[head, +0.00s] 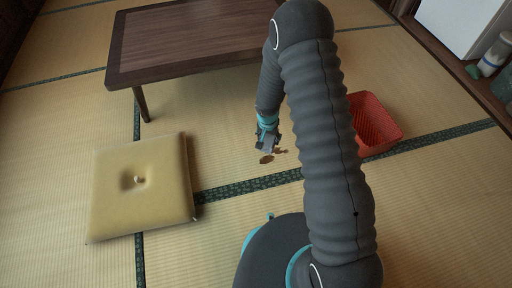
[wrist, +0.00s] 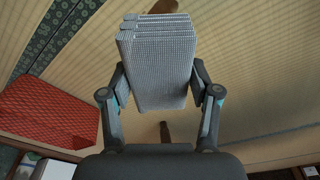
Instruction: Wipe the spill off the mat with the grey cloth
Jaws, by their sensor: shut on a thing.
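My gripper (head: 267,143) is low over the tatami mat (head: 230,172) in the middle of the head view. It is shut on the grey cloth (wrist: 157,62), a folded, woven pad that fills the space between the fingers in the wrist view. In the head view the cloth (head: 266,149) shows as a small grey patch under the fingers. The brown spill (head: 266,159) lies on the mat just in front of the cloth, with smaller spots to its right. Part of the spill may be hidden behind the cloth. I cannot tell whether the cloth touches the mat.
A low wooden table (head: 190,45) stands behind. A tan cushion (head: 142,190) lies to the left. A red basket (head: 374,125) is to the right, partly behind my arm; it also shows in the wrist view (wrist: 50,112). Bottles (head: 494,56) stand at the far right.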

